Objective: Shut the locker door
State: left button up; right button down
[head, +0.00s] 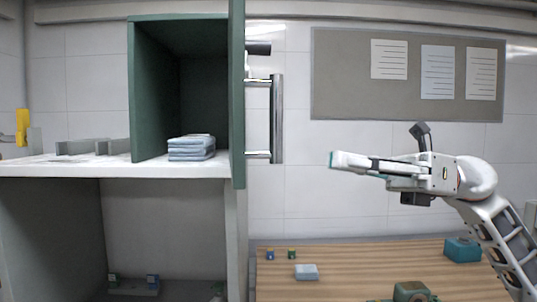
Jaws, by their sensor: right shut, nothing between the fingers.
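The green locker (150,90) stands on the white shelf at the left. Its door (237,100) hangs open at the locker's right side and is seen nearly edge-on. A long metal handle (277,120) stands out from the door's right face. A stack of folded light-blue cloths (191,148) lies inside the locker. My right gripper (334,160) is shut and empty, pointing left, to the right of the handle and apart from it. My left gripper is not in view.
The white shelf (60,170) has grey parts and a yellow item (22,127) at its left. A wooden table (350,265) below holds a light-blue block (306,272), a teal box (462,249) and small pieces. A notice board (345,105) hangs on the wall. Space between handle and gripper looks free.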

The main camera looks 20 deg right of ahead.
aim_at(270, 149)
jog(key=s+d+r+n+h, duration=0.2)
jog(key=s+r, duration=0.1)
jog(key=s, duration=0.1)
jog(key=shift+w+a+f+p, duration=0.1)
jog(key=shift+w+a+p, duration=0.35)
jog(key=shift+a, duration=1.95)
jog(key=shift+w+a+f+p, duration=0.2)
jog(key=shift+a+p, duration=0.45)
jog(key=shift+a, duration=1.7)
jog(key=shift+w+a+r+p, duration=0.1)
jog(key=shift+w+a+p, duration=0.4)
jog(key=shift+a, duration=1.9)
jog(key=shift+s, duration=0.1)
jog(key=shift+a+t, duration=0.1)
jog(key=shift+t, duration=0.2)
